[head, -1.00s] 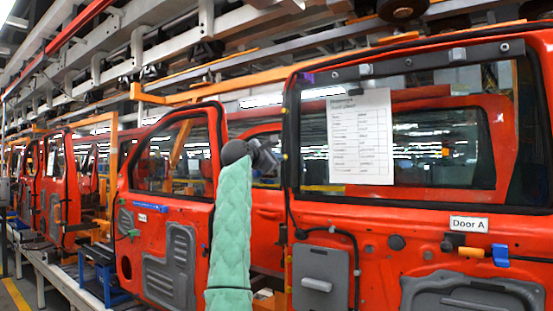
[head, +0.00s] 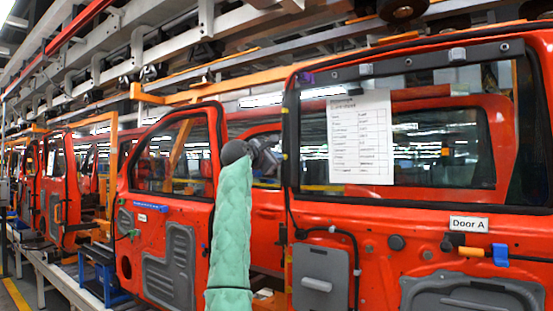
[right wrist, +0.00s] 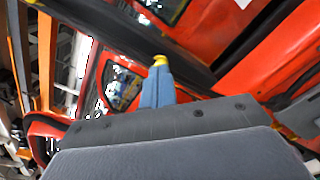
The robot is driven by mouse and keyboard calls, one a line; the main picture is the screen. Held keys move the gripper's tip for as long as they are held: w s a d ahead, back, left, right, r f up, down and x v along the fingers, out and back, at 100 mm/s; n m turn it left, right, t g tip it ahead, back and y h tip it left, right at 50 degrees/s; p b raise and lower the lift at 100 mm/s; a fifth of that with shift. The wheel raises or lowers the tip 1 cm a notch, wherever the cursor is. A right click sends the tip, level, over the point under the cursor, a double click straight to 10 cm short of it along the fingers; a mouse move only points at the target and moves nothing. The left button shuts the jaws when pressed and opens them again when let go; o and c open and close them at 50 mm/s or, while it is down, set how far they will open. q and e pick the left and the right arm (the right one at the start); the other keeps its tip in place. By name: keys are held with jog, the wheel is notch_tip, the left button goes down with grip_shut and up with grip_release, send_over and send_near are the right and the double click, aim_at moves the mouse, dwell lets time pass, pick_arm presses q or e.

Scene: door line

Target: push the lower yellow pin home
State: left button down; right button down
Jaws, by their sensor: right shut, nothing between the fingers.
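My right gripper (head: 272,160) is at the left edge of the red door marked Door A (head: 380,225), beside its window frame. It also shows in the right wrist view (right wrist: 159,72), where its blue-grey fingers are shut together with nothing between them. A yellow pin (right wrist: 160,60) shows right at the fingertips in that view. I cannot tell whether they touch it, or how far in it sits. In the head view the gripper and door edge leave the pin too small to make out clearly. My left gripper is not in view.
A second red door (head: 165,215) stands to the left. Blue (head: 501,255) and orange (head: 471,252) parts sit on the door at the right. Rails run overhead.

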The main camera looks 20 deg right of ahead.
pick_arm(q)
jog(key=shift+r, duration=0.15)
pick_arm(e)
jog(key=shift+w+d, duration=0.3)
jog(key=shift+d, duration=0.15)
dwell(0.6)
